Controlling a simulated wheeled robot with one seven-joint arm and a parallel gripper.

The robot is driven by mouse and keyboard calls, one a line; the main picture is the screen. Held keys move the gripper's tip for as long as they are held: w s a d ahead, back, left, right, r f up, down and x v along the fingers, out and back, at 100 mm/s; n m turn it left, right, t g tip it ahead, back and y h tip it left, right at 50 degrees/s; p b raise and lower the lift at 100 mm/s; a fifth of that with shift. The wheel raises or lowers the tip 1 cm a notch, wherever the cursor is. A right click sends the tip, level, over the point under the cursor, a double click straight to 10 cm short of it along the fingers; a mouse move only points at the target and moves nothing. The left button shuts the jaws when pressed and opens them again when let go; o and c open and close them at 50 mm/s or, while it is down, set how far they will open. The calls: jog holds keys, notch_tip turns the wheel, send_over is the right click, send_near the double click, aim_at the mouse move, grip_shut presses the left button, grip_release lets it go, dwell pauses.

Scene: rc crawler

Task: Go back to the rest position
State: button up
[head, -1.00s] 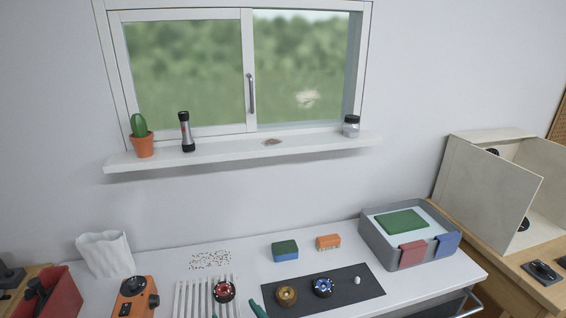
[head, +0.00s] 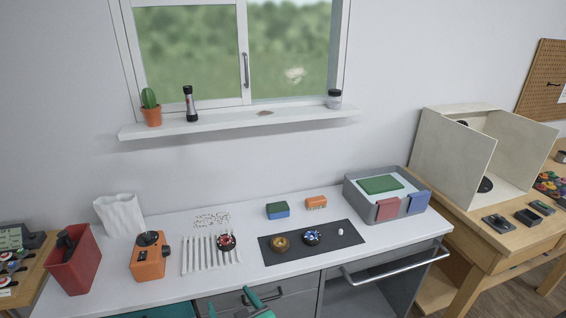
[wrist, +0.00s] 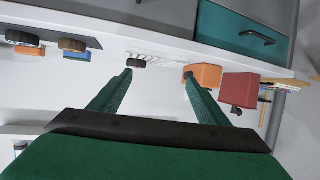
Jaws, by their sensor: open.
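My gripper (head: 256,298) shows at the bottom middle of the head view, in front of the white table's front edge. In the wrist view my gripper (wrist: 157,76) has its two green fingers spread wide apart with nothing between them. The wrist picture looks upside down, with the table's things beyond the fingers. My gripper touches nothing that I can see. Most of my arm is out of the head view.
The white table (head: 185,285) holds an orange device (head: 148,262), a red bin (head: 75,262), a dark mat (head: 345,242) with wheels, and a grey tray (head: 352,192). A cabinet door (head: 385,272) with a bar handle stands at the right front. A wooden bench (head: 487,240) is farther right.

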jog(key=s+d+f+m+t+h, duration=0.1)
jog(key=s+d+f+m+h, duration=0.1)
jog(key=s+d+f, duration=0.5)
jog(key=s+d+f+m+t+h, duration=0.1)
jog(key=s+d+f+m+h, duration=0.2)
jog(key=s+f, duration=0.35)
jog(key=s+d+r+h, duration=0.1)
jog(key=s+r, duration=0.1)
jog(key=s, duration=0.8)
jog(key=s+d+r+m+t, duration=0.1)
jog(key=s+d+r, duration=0.1)
jog(key=s, duration=0.9)
jog(key=shift+s+d+r+t+h, duration=0.2)
jog(key=shift+r+t+h, duration=0.15)
jog(key=shift+r, duration=0.4)
